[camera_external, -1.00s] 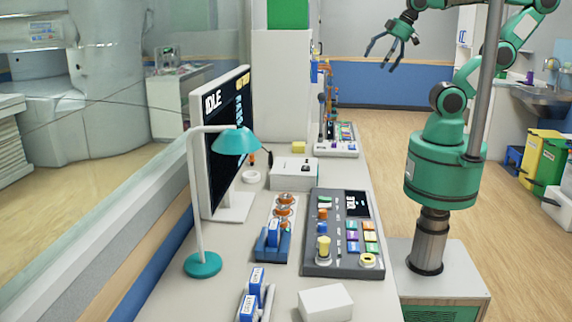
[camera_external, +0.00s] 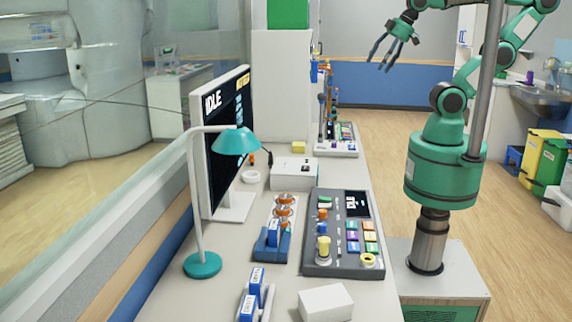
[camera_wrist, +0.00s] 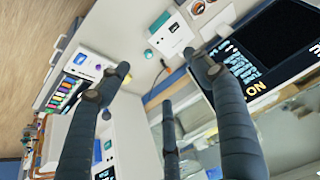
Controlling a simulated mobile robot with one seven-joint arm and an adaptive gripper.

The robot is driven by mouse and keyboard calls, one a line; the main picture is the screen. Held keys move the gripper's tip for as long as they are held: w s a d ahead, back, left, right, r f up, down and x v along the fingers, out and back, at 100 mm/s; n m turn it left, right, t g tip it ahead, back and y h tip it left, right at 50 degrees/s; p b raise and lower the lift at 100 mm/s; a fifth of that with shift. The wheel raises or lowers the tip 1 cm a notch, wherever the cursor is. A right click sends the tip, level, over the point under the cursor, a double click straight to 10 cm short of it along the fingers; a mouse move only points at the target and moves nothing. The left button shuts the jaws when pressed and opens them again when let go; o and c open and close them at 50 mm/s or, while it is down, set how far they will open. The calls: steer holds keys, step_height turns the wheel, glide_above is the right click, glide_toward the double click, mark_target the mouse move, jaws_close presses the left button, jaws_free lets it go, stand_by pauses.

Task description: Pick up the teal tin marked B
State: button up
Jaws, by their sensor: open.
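I cannot make out a teal tin marked B in either view. My gripper (camera_external: 392,50) is at the upper right of the external view, raised in the air beyond the console desk, with its dark fingers spread and nothing between them. In the wrist view my gripper (camera_wrist: 160,75) shows three dark fingers, spread apart and empty. A small teal round item (camera_wrist: 148,53) shows between the fingertips in the wrist view; it is too small to identify, and I see no letter on it.
The desk (camera_external: 245,290) holds a monitor (camera_external: 228,140), a teal lamp (camera_external: 236,141), a button panel (camera_external: 345,232), blue holders (camera_external: 272,240) and white boxes (camera_external: 326,302). A grey pole (camera_external: 488,80) stands in front of my arm. Open floor (camera_external: 385,130) lies right of the desk.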

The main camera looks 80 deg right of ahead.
steer(key=shift+w, duration=0.1)
steer(key=w+d+f+m+g+p, duration=0.1)
steer(key=w+d+f, duration=0.3)
steer(key=w, duration=0.8)
steer(key=w+d+f+g, duration=0.25)
steer(key=w+f, duration=0.25)
steer(key=w, duration=0.6)
steer(key=w+d+f, duration=0.3)
steer(key=w+f, duration=0.1)
steer(key=f, duration=0.5)
steer(key=w+d+f+m+g, duration=0.1)
steer(key=w+d+f, duration=0.2)
steer(key=f, duration=0.7)
steer(key=w+d+f+g+p, duration=0.1)
steer(key=w+d+f, duration=0.2)
steer(key=w+f, duration=0.3)
step_height(320, 180, down, 4)
steer(key=shift+d+r+m, duration=0.1)
steer(key=shift+d+m, duration=0.2)
steer(key=shift+m, duration=0.1)
steer(key=shift+w+f+b, duration=0.1)
steer(key=shift+f+b, duration=0.35)
steer(key=shift+f, duration=3.85)
